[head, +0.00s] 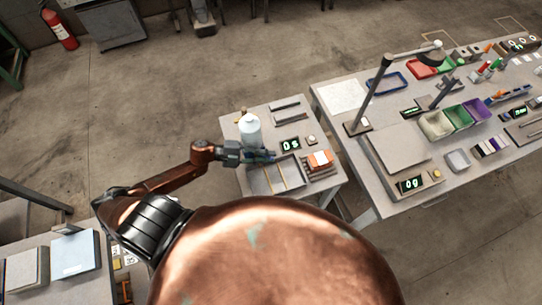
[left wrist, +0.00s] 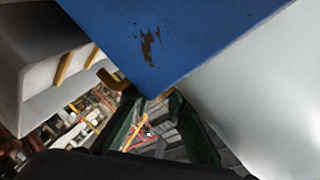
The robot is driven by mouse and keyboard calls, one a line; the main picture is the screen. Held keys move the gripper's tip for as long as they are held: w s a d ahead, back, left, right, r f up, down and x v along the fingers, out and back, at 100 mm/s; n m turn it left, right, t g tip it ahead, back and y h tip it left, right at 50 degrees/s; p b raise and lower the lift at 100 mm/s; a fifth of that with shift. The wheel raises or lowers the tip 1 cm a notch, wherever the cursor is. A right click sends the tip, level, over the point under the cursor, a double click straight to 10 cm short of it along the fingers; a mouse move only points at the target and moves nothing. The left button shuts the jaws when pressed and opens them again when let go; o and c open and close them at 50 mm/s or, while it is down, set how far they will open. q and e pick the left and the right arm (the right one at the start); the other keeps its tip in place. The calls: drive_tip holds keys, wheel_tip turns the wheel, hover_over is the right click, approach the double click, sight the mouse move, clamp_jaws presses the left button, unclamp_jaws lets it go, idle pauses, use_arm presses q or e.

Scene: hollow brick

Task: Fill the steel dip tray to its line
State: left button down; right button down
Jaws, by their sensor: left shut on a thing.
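The steel dip tray (head: 259,182) is on the small grey table, with two thin yellowish strips across it. It also shows at the left of the left wrist view (left wrist: 38,88). I cannot tell how much liquid is in it. A white bottle (head: 250,130) stands about upright at the tray's far side; its pale wall fills the right of the left wrist view (left wrist: 262,80). My left gripper (head: 262,156) is shut on the bottle's lower part, which it hides. A scuffed blue surface (left wrist: 165,35) fills the top of the wrist view. My right gripper is not in view.
A display reading 0 s (head: 290,145) and an orange block (head: 320,159) are right of the gripper. Flat bars (head: 285,104) lie at the table's back. A larger bench (head: 345,95) with a scale display (head: 411,185) and several bins stands to the right.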

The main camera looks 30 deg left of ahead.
use_arm(q)
drive_tip(key=shift+r, duration=0.1)
drive_tip(key=c, duration=2)
unclamp_jaws()
drive_tip(key=shift+c, duration=0.2)
drive_tip(key=shift+a, duration=0.1)
drive_tip(key=v, duration=1.2)
drive_tip(key=shift+c, duration=0.2)
